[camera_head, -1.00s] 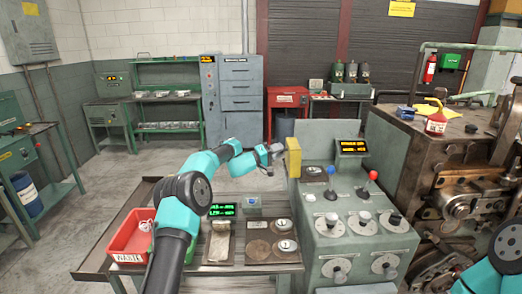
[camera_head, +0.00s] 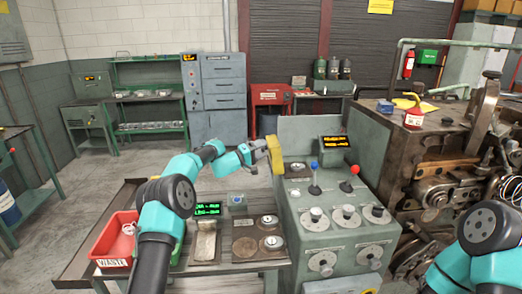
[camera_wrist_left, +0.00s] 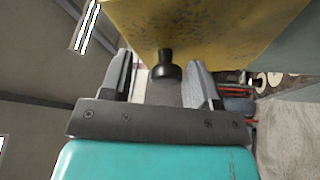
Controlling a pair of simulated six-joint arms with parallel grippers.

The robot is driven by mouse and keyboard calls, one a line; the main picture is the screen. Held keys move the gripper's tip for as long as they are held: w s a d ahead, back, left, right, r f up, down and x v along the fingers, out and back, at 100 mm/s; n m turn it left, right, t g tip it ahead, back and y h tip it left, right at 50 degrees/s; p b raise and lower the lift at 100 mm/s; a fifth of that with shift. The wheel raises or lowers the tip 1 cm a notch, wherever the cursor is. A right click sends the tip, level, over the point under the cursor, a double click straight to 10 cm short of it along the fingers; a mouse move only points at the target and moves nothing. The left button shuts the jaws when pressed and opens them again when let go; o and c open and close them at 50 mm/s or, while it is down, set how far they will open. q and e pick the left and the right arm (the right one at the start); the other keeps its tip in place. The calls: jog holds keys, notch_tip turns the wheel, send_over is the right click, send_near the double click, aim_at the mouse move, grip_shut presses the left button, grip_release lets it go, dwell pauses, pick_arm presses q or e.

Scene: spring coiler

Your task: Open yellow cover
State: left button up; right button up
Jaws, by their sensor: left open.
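The yellow cover (camera_head: 275,156) stands upright, slightly tilted, at the left edge of the grey control console. My left gripper (camera_head: 260,149) is right up against its left side. In the left wrist view the cover (camera_wrist_left: 195,25) fills the top, and a black knob (camera_wrist_left: 165,66) sticks out from it. The knob lies between the two fingers of my left gripper (camera_wrist_left: 160,80), which are open with gaps on both sides. My right arm shows at the lower right, but its gripper is out of view.
The grey console (camera_head: 335,240) carries dials, a blue-topped lever (camera_head: 314,175) and a red-topped lever (camera_head: 352,178). A red waste bin (camera_head: 118,240) sits on the bench to the left. A rusty machine (camera_head: 440,165) stands to the right.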

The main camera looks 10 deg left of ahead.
pick_arm(q)
jog(key=shift+a, duration=0.1)
jog(key=v, duration=1.7)
jog(key=shift+s, duration=0.1)
